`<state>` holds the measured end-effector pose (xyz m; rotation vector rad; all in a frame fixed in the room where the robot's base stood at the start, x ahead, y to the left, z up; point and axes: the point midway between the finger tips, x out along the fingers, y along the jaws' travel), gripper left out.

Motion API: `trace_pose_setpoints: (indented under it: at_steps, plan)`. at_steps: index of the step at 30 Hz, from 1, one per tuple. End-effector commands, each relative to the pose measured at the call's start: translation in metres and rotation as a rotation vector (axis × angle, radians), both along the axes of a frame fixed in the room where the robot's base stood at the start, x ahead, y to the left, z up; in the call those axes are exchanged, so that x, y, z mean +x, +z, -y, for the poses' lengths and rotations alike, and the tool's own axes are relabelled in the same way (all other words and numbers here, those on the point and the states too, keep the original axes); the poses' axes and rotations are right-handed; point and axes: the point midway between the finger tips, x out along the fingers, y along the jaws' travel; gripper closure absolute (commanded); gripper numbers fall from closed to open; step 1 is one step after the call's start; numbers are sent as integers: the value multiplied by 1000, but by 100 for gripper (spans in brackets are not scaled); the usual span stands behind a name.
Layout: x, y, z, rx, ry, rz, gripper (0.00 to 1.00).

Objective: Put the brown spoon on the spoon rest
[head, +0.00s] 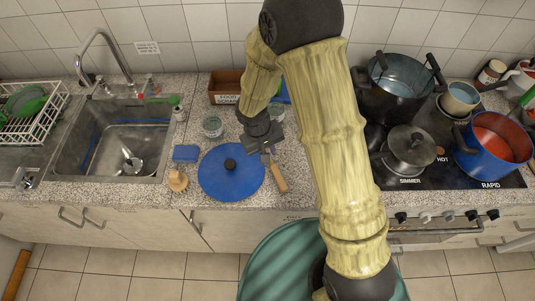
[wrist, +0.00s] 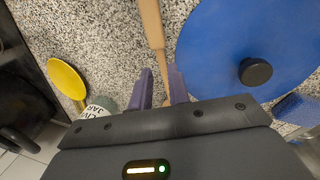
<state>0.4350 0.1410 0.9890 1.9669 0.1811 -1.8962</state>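The brown spoon (head: 279,180) lies on the granite counter just right of a blue lid, its wide end toward the front edge. In the wrist view the spoon (wrist: 152,25) runs down between my fingers, and its far end is largely hidden by my gripper. My gripper (head: 266,153) is over the spoon's far part. In the wrist view my gripper (wrist: 161,88) is open, one finger on each side of the spoon, with gaps showing.
The blue lid (head: 229,185) with a black knob is close beside the spoon. A jar (wrist: 100,105) is near the yellow dish. A blue sponge (head: 186,153) and brush (head: 177,180) lie left. Pots crowd the hob at right, including a lidded pot (head: 409,150). The sink (head: 112,145) is left.

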Motion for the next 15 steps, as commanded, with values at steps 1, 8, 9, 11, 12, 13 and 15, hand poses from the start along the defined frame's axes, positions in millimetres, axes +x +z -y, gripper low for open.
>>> trace_pose_setpoints:
  at_steps: [1, 8, 9, 11, 12, 13, 15]
  plan:
    - [0, -3, 0, -1, 1, -2, 82]
    - [0, -4, 0, 1, 1, -1, 82]
    - [0, -4, 0, 1, 1, -1, 82]
    - [0, -4, 1, 0, 1, 0, 82]
    - [0, -5, 1, 0, 1, 0, 82]
    - [0, -6, 1, 1, 1, -1, 82]
    - [1, -11, 2, -1, 2, -2, 82]
